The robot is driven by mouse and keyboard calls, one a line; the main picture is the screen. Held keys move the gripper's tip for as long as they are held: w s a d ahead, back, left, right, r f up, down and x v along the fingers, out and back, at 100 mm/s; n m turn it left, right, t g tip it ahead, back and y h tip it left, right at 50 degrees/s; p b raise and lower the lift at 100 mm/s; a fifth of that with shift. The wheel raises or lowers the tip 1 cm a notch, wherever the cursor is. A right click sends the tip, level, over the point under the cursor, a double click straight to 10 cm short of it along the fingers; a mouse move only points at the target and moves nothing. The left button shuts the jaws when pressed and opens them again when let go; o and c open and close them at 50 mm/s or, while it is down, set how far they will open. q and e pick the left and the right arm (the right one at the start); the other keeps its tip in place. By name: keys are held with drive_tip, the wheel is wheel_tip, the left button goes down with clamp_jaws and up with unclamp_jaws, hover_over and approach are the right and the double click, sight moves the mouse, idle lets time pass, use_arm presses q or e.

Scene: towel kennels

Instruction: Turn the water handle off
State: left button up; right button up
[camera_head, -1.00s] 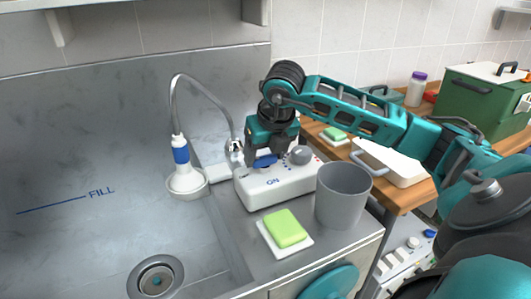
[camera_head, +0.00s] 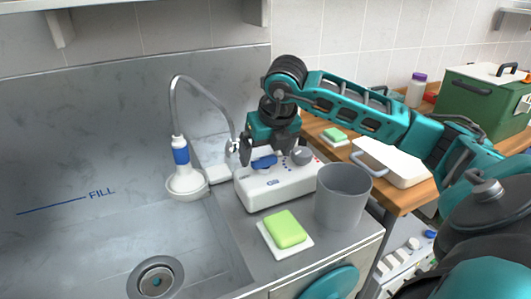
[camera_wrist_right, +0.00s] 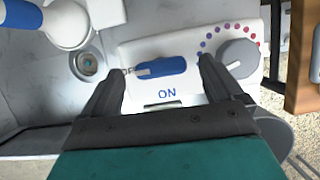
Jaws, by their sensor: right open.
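The water handle (camera_head: 264,162) is a blue lever on top of a white control box (camera_head: 280,190) beside the sink. In the right wrist view the handle (camera_wrist_right: 165,66) lies crosswise, its white-marked end toward partly hidden lettering at the left. The word ON stands below it. My right gripper (camera_head: 272,148) is above the box; in the wrist view my right gripper (camera_wrist_right: 161,68) is open, one finger beyond each end of the handle. I cannot tell whether either finger touches it. My left gripper is not in view.
A grey round knob (camera_head: 302,155) sits just right of the handle. A spray head (camera_head: 183,168) on a curved hose stands left of the box. A grey cup (camera_head: 342,196) and a green sponge (camera_head: 285,229) are in front. The sink basin (camera_head: 90,240) is clear.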

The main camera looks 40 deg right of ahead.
drive_tip(key=p+v, duration=0.1)
drive_tip(key=v, duration=1)
drive_tip(key=shift+s+r, duration=0.2)
drive_tip(key=shift+r, duration=0.15)
